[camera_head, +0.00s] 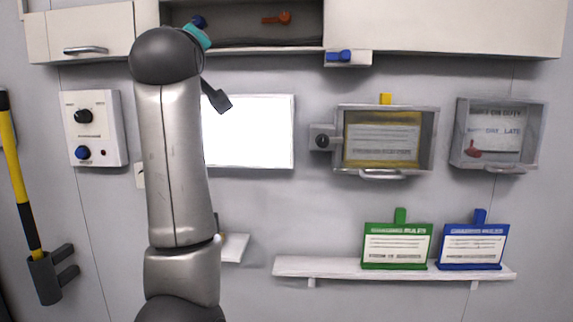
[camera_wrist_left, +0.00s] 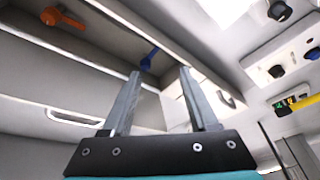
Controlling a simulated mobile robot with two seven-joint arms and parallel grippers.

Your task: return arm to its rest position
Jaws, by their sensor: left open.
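My left arm (camera_head: 178,165) rises in front of the wall at the left of the head view. Its dark rounded joint and a teal part (camera_head: 197,37) stand before the upper cabinet; the fingers cannot be made out there. In the left wrist view my left gripper (camera_wrist_left: 160,72) has two grey fingers spread apart, with nothing between them. A blue handle (camera_wrist_left: 148,58) shows beyond the fingers in the open cabinet bay, apart from them as far as I can tell. My right gripper is not in view.
The open bay also holds an orange handle (camera_head: 277,18). A knob panel (camera_head: 95,128), white board (camera_head: 249,132), yellow-framed box (camera_head: 385,139) and clear box (camera_head: 499,135) are on the wall. Green (camera_head: 397,245) and blue (camera_head: 473,246) signs stand on a shelf (camera_head: 330,268).

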